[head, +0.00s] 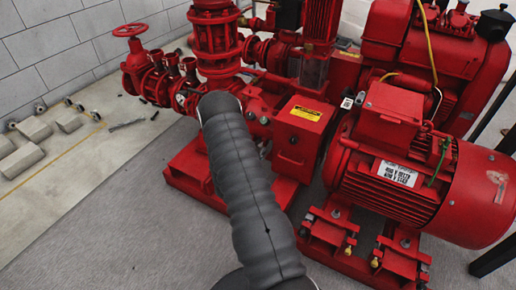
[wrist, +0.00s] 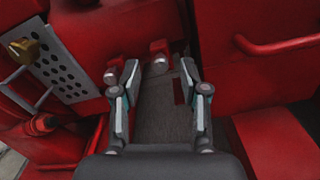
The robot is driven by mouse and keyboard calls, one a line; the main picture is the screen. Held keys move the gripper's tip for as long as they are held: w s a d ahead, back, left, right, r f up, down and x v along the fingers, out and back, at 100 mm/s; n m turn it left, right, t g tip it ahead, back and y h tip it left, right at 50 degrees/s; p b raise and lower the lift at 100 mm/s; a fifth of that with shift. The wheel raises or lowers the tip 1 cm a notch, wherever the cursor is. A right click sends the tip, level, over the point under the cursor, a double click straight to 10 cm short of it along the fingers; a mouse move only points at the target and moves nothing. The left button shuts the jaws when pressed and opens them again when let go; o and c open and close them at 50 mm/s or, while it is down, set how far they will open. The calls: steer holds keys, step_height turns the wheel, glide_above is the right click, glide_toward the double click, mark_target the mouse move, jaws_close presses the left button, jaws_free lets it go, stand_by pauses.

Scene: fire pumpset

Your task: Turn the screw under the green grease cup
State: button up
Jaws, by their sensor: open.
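My gripper (wrist: 160,70) shows in the wrist view with its two fingers spread apart and nothing between them. It points into a dark gap between red machine parts. A silver bolt or screw head (wrist: 160,64) on a red piece lies between the fingertips in the picture, and a similar one (wrist: 110,77) is beside the left finger. I cannot tell whether either is the task's screw, or whether the fingers touch them. In the head view my grey arm hides my gripper.
A perforated metal plate (wrist: 62,65) and a brass fitting (wrist: 22,50) are at the left of the wrist view. A red bar handle (wrist: 280,46) is at the right. The head view shows the red motor (head: 420,180), a yellow-labelled red guard (head: 300,135) and a handwheel (head: 130,30).

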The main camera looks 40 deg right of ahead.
steer(key=shift+w+d, duration=0.2)
steer(key=shift+d, duration=0.4)
jaws_close()
